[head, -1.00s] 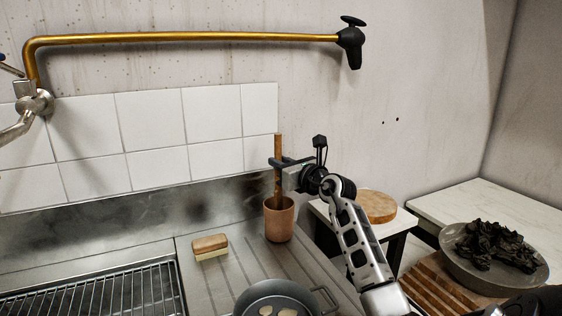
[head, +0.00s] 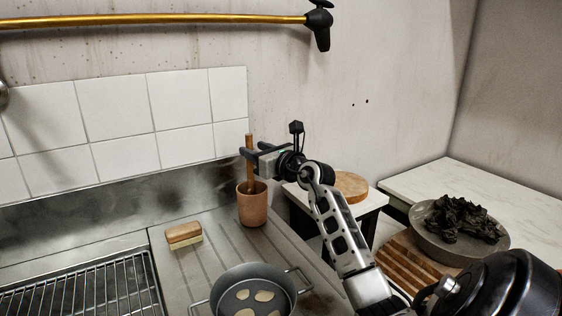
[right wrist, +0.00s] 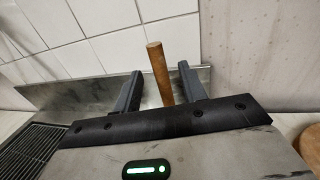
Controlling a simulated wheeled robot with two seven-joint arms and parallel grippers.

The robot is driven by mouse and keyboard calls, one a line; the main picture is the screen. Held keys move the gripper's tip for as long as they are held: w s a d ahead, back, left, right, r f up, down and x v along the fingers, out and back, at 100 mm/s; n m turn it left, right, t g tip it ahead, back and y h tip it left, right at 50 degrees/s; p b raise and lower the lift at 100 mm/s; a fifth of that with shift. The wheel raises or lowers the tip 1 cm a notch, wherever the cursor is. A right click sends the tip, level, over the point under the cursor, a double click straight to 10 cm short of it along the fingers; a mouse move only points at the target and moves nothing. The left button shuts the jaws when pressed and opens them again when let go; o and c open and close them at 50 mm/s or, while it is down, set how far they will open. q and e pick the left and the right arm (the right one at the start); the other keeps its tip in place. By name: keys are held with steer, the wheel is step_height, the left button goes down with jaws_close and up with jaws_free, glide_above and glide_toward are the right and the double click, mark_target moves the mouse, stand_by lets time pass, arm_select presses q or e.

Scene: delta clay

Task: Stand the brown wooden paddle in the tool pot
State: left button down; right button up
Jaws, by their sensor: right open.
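The brown wooden paddle (head: 249,165) stands nearly upright in the terracotta-coloured tool pot (head: 252,207), its lower end hidden inside the pot. The pot stands on the ribbed metal drainboard. My right gripper (head: 252,154) is at the paddle's shaft above the pot's rim. In the right wrist view, the paddle's top (right wrist: 159,72) rises between the two open fingers (right wrist: 160,88), with a gap showing on each side. My left gripper is not in view.
A wooden brush (head: 184,236) and a pan with pale pieces (head: 253,290) sit on the drainboard. A wire rack (head: 85,295) is at left. A dark kettle (head: 505,288) and a bowl of dark crumpled stuff (head: 460,245) are at right.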

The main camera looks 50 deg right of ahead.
steer(key=s+a+b, duration=0.1)
steer(key=s, duration=1.3)
steer(key=shift+a+b, duration=0.2)
steer(key=shift+b, duration=0.2)
steer(key=shift+w, duration=0.1)
